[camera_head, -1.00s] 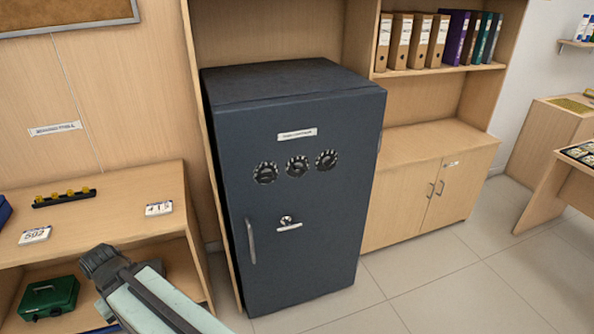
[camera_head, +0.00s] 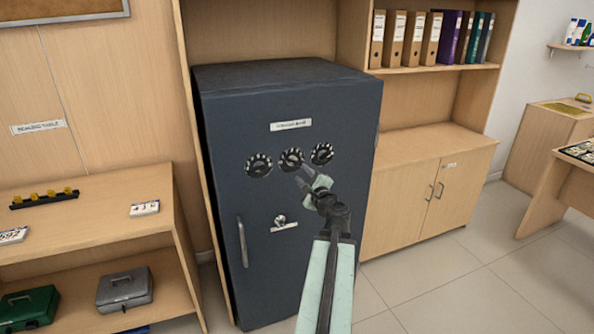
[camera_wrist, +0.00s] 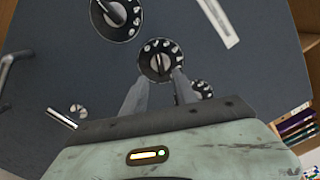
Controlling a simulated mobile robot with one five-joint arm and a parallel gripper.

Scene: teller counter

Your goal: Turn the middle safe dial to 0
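The middle safe dial (camera_head: 291,158) is a round black dial with white marks, between two like it on the dark safe door. In the wrist view the middle dial (camera_wrist: 160,58) shows its pale pointer knob; its numbers are too small to read. My gripper (camera_head: 304,174) is in front of the door, just below and right of the middle dial. In the wrist view my gripper (camera_wrist: 160,78) is open, its two fingers apart and pointing at the dial's lower part. I see nothing held, and I cannot tell whether the fingertips touch the dial.
The left dial (camera_head: 259,165) and right dial (camera_head: 322,153) sit close on either side. Below are a small T-handle (camera_head: 283,224) and a long door handle (camera_head: 243,243). A wooden shelf (camera_head: 90,222) stands left; a low cabinet (camera_head: 430,195) stands right. Floor at right is clear.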

